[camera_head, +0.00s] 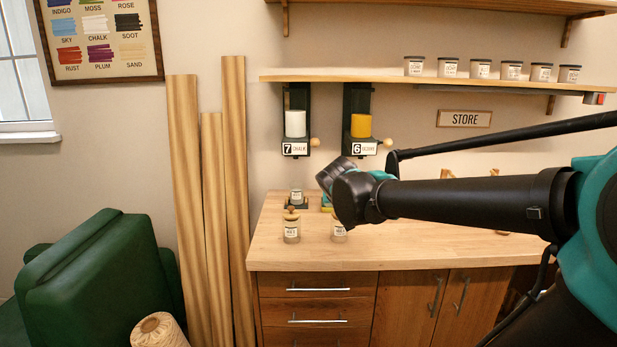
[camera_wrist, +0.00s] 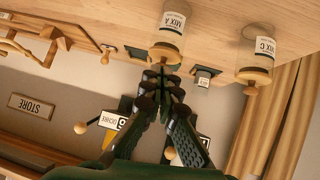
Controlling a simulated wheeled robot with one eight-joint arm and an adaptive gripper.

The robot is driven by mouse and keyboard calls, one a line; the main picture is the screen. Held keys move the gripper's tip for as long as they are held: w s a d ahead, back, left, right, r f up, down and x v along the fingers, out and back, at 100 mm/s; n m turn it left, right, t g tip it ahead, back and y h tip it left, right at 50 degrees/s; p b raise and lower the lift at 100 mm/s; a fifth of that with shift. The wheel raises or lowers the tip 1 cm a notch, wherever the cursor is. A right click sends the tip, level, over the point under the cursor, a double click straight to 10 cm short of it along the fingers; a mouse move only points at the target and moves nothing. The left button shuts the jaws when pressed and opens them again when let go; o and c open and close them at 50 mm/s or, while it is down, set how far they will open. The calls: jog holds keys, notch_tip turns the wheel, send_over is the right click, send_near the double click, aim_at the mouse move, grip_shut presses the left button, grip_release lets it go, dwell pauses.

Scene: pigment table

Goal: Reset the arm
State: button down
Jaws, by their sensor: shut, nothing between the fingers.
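My arm (camera_head: 455,194) reaches in from the right over the table, and its dark wrist end hangs above the worktop. In the wrist view, which looks upside down, my gripper (camera_wrist: 160,82) has its fingertips together with nothing between them. The MIX A jar (camera_wrist: 172,42) appears just beyond the fingertips; I cannot tell how far apart they are. In the head view this jar (camera_head: 339,236) is partly hidden by my wrist. The MIX C jar (camera_wrist: 256,58) stands apart from it and shows in the head view (camera_head: 291,228).
A small jar (camera_head: 296,197) stands on a dark pad on the worktop (camera_head: 430,250). The chalk dispenser (camera_head: 295,124) and the ochre dispenser (camera_head: 360,126) hang on the wall under a shelf (camera_head: 400,76). Tall boards (camera_head: 210,200) lean at left. The worktop's front is mostly clear.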

jog(key=s+d+f+g+y, duration=0.1)
jog(key=s+d+f, duration=0.3)
jog(key=s+f, duration=0.7)
jog(key=s+d+f+g, duration=0.4)
jog(key=s+d+f, duration=0.1)
jog(key=s+f, duration=0.6)
jog(key=shift+d+f+n+g+y, duration=0.2)
jog(key=shift+f+n+g+y, duration=0.15)
jog(key=shift+f, duration=0.35)
